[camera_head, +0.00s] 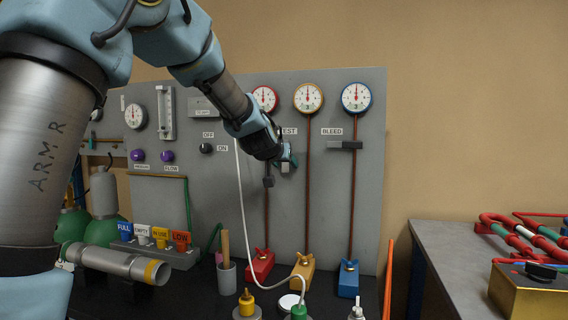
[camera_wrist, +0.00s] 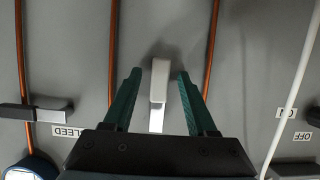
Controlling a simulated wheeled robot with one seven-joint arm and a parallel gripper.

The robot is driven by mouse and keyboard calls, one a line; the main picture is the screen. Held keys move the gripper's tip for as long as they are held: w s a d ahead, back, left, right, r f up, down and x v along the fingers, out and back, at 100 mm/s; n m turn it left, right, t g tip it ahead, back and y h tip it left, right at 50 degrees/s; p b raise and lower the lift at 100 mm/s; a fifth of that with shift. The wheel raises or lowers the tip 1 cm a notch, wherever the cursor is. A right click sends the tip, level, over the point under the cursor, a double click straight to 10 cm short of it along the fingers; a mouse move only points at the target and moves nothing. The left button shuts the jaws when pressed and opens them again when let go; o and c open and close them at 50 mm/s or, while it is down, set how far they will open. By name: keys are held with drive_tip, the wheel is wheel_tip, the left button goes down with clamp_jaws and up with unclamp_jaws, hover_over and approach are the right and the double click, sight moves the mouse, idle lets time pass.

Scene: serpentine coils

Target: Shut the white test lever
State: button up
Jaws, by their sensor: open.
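The white test lever (camera_wrist: 159,82) stands out from the grey panel in the middle of the wrist view, running up and down the picture between two copper pipes. My gripper (camera_wrist: 159,74) is open, with one green finger on each side of the lever. A gap shows on both sides, so the fingers do not appear to touch it. In the head view my gripper (camera_head: 287,162) is at the panel, just below the partly covered TEST label (camera_head: 289,131). My wrist and gripper hide most of the lever there.
The BLEED lever (camera_head: 345,145) lies crosswise to the right, and also shows in the wrist view (camera_wrist: 36,112). A white hose (camera_head: 241,200) hangs left of my gripper. Gauges (camera_head: 308,97) sit above; red, yellow and blue blocks (camera_head: 348,280) stand below.

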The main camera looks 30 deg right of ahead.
clamp_jaws()
idle(0.4)
idle(1.0)
